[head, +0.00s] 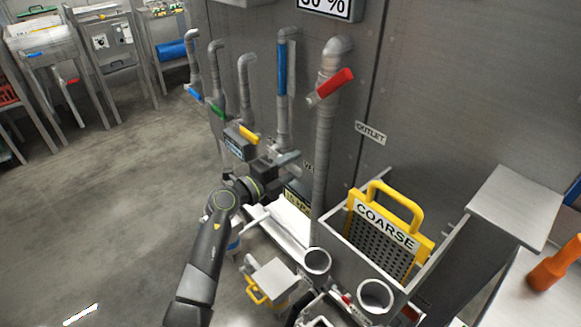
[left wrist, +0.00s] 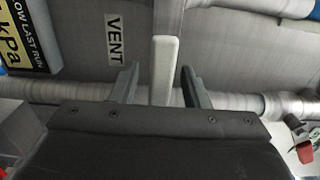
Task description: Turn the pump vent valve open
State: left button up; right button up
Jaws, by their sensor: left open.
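My left gripper (head: 286,160) is open beside the pipes at the wall in the head view. In the left wrist view a pale grey lever (left wrist: 164,62) stands between its two spread fingers, with a gap on either side. A VENT label (left wrist: 115,38) is on the wall just left of the lever. In the head view the label (head: 308,168) is partly covered, and I cannot make out the lever behind the gripper. My right gripper is not in view.
A red-handled valve (head: 335,84) and a blue-handled pipe (head: 282,70) rise above the gripper. A yellow handle (head: 249,135) is close on its left. A yellow COARSE screen (head: 390,228) stands in a metal tank to the right. Open floor (head: 100,200) lies to the left.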

pick_arm(q)
grip_shut()
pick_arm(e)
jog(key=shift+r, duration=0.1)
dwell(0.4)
